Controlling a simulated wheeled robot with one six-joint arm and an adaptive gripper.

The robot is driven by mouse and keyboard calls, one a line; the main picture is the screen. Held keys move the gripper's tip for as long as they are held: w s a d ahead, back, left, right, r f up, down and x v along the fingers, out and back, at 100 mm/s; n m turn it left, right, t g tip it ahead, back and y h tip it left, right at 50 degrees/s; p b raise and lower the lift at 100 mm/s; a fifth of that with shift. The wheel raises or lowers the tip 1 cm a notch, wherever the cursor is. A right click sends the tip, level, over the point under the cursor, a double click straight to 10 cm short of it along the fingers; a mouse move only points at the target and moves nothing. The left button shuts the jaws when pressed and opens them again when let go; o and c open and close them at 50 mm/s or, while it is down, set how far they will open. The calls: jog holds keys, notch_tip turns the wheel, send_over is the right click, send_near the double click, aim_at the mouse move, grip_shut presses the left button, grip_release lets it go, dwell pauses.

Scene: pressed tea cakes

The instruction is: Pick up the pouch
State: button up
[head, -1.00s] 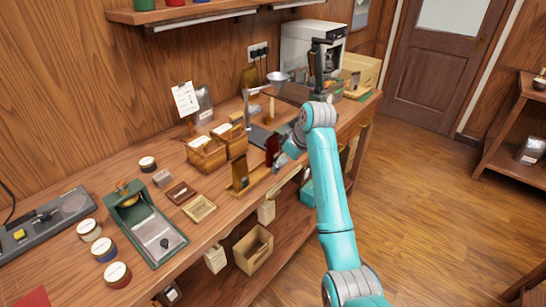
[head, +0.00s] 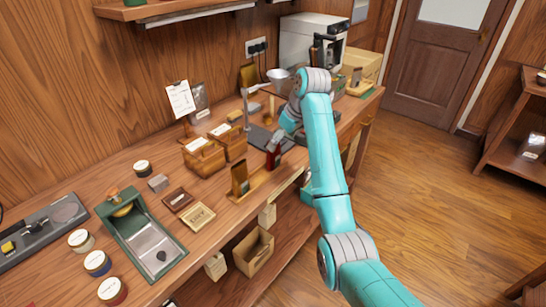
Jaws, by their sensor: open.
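A small dark red upright pouch (head: 273,158) stands at the right end of a low wooden rack (head: 262,178) near the bench's front edge. A brown-gold pouch (head: 239,177) stands at the rack's left end. My gripper (head: 277,146) is at the dark red pouch, pointing down beside or around its top. It is open. My wrist and the small size hide whether the fingers touch the pouch or lie on both sides of it.
Wooden boxes with cards (head: 203,155) stand left of my gripper. A dark scale-like base (head: 260,137) and a funnel stand (head: 246,108) are behind it. A green press tray (head: 141,234) lies at front left. Open floor (head: 430,200) is at right.

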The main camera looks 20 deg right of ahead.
aim_at(274, 154)
jog(key=shift+x, duration=4.15)
jog(key=shift+w, duration=0.1)
jog(key=c, duration=1)
